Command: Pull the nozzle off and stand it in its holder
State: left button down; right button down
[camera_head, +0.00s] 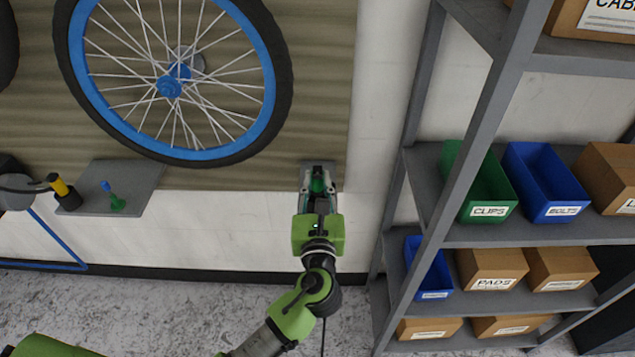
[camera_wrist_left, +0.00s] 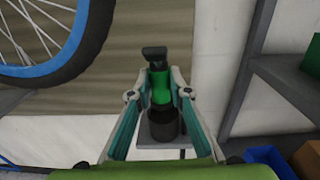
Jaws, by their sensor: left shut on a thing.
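My left gripper (camera_head: 317,178) is at the wall, right of the wheel. In the left wrist view, its two teal-padded fingers (camera_wrist_left: 160,92) are closed around a green nozzle (camera_wrist_left: 161,88) with a black head. The nozzle is upright. A dark round cup (camera_wrist_left: 163,126), which looks like the holder, is directly below it on a small grey plate (camera_wrist_left: 148,143). I cannot tell whether the nozzle's lower end is inside the cup or just above it. In the head view my gripper hides most of the nozzle and cup. My right gripper is not in view.
A blue-rimmed bike wheel (camera_head: 168,85) hangs on the wall at the upper left. A grey wall shelf (camera_head: 140,178) carries small tools. A grey rack (camera_head: 405,250) with bins and cardboard boxes stands close on the right. The floor (camera_head: 150,300) below is clear.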

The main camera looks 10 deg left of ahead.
pick_arm(q)
jog(key=shift+f, duration=0.25)
dwell(0.4)
dwell(0.5)
jog(key=shift+f+p, duration=0.25)
jog(key=shift+p, duration=0.1)
dwell(0.3)
jog(key=shift+f, duration=0.2)
dwell(0.4)
jog(key=shift+f+b, duration=0.35)
jog(key=shift+f, duration=0.05)
jog(key=shift+f, duration=0.2)
jog(key=c, duration=1.8)
grip_release()
jog(key=shift+o, duration=0.6)
